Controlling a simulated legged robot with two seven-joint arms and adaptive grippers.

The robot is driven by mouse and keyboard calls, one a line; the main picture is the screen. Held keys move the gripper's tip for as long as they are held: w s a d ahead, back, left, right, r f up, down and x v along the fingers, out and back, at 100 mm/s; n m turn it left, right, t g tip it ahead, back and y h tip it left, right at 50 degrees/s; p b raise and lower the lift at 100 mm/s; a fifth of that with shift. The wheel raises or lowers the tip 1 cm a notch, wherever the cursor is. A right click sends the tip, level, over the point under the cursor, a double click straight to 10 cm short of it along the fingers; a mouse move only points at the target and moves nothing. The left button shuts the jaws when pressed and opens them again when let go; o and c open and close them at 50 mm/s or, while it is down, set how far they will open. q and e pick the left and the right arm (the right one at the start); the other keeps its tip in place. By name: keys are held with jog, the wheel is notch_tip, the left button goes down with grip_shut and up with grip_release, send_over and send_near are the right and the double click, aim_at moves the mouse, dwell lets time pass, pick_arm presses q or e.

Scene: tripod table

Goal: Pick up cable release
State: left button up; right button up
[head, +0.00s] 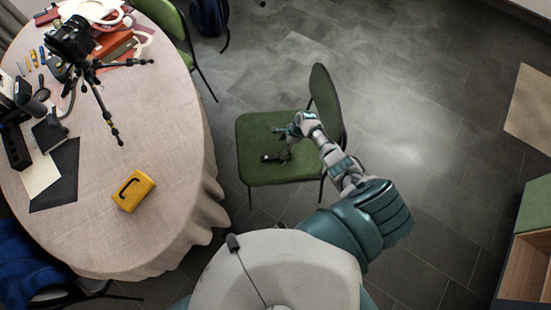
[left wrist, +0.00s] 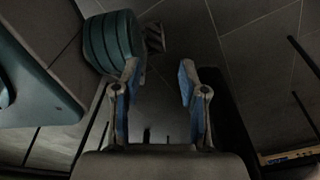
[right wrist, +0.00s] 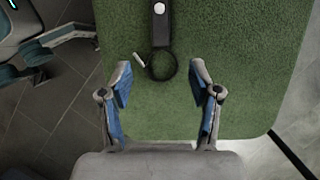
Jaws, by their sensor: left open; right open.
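The cable release (right wrist: 163,45) lies on the green chair seat (right wrist: 230,60) in the right wrist view. It has a black body with a pale round button, a black cable loop and a small silvery tip to the left. In the head view it is a small dark shape (head: 275,157) on the seat. My right gripper (right wrist: 158,75) is open and empty, with the cable loop just beyond its fingertips. In the head view the right gripper (head: 287,132) is over the chair seat. My left gripper (left wrist: 159,70) is open and empty above dark floor in the left wrist view.
A round table (head: 170,110) with a pale cloth stands at left. It holds a camera on a small tripod (head: 103,105), a yellow case (head: 133,190) and several other items. The chair's backrest (head: 325,95) rises beside my right arm. Open tiled floor (head: 420,120) lies to the right.

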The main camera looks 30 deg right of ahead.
aim_at(275, 156)
jog(key=b+x, duration=0.3)
jog(key=shift+s+f, duration=0.1)
jog(key=shift+f, duration=0.15)
pick_arm(q)
jog(key=w+d+r+b, duration=0.2)
jog(key=w+r+b, duration=0.1)
jog(key=w+r, duration=0.85)
pick_arm(e)
jog(key=x, duration=0.3)
jog(key=shift+a+f, duration=0.1)
jog(key=shift+a, duration=0.05)
jog(key=b+x, duration=0.1)
jog(key=b, duration=0.1)
jog(key=b+x, duration=0.2)
jog(key=shift+d+f, duration=0.25)
jog(key=shift+d, duration=0.05)
jog(key=shift+b+x, duration=0.9)
jog(key=shift+b, duration=0.15)
pick_arm(q)
jog(key=w+r+t, duration=0.3)
jog(key=w+r, duration=0.1)
jog(key=r, duration=1)
jog(key=shift+d+r+h, duration=0.25)
jog(key=shift+d+h, duration=0.15)
jog(key=shift+d, duration=0.05)
pick_arm(e)
jog(key=shift+r, duration=0.2)
